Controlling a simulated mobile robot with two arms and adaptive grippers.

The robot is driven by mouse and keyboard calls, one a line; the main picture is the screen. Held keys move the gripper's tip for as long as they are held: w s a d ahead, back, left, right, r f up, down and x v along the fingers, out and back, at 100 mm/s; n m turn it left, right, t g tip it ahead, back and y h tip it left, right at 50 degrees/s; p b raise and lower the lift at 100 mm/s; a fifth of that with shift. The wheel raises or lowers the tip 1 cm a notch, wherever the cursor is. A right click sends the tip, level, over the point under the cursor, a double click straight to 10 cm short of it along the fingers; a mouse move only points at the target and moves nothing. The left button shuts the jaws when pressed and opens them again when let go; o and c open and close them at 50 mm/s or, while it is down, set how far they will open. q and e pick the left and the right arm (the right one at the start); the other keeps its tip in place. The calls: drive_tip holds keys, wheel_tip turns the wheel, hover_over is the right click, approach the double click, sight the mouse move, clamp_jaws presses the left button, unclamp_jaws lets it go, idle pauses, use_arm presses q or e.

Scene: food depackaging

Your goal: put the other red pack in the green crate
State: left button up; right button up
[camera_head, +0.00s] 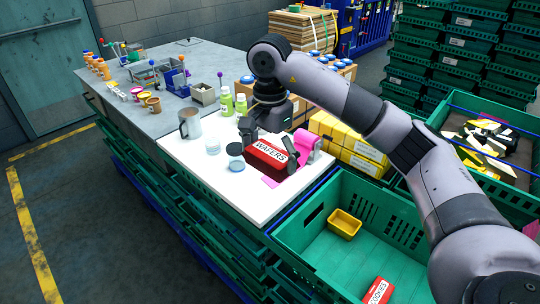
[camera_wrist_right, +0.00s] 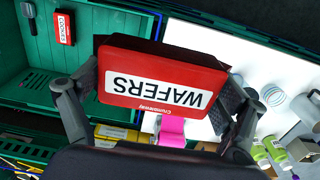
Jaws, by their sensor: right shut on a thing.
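A red pack lettered WAFERS (camera_head: 267,157) is at the right part of the white tabletop; it fills the middle of the wrist view (camera_wrist_right: 160,80). My right gripper (camera_head: 268,141) is shut on it, with one finger on each side in the wrist view (camera_wrist_right: 162,88). Whether the pack touches the tabletop is hard to tell. The green crate (camera_head: 375,212) stands to the right of and below the tabletop. Another red pack, lettered COOKIES (camera_head: 377,291), lies in that crate; it also shows in the wrist view (camera_wrist_right: 65,28). My left gripper is not in view.
A yellow tub (camera_head: 344,223) sits in the green crate, which has bare floor around it. Yellow boxes (camera_head: 350,140) are behind.

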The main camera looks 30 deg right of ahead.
sight(273, 178)
drive_tip(key=s, duration=0.1)
drive_tip(key=s+a+f+n, duration=0.1)
drive_tip(key=shift+s+f, duration=0.3)
drive_tip(key=f, duration=0.1)
drive_tip(key=s+f+n, duration=0.1)
drive_tip(key=f, duration=0.1)
drive_tip(key=shift+f+n, duration=0.15)
drive_tip(key=shift+n, duration=0.15)
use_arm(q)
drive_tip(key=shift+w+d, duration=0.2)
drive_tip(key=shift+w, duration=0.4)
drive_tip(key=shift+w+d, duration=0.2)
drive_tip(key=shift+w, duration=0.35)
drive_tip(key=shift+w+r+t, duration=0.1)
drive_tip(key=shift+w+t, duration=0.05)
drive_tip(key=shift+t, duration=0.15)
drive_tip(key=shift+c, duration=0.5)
use_arm(e)
drive_tip(key=s+a+f+n, duration=0.3)
drive_tip(key=s+f+n, duration=0.2)
drive_tip(key=f, duration=0.5)
drive_tip(key=s+a+f+n, duration=0.3)
drive_tip(key=s+f+n, duration=0.3)
drive_tip(key=s+f, duration=0.4)
drive_tip(key=shift+s+f+n, duration=0.25)
drive_tip(key=shift+s+n, duration=0.05)
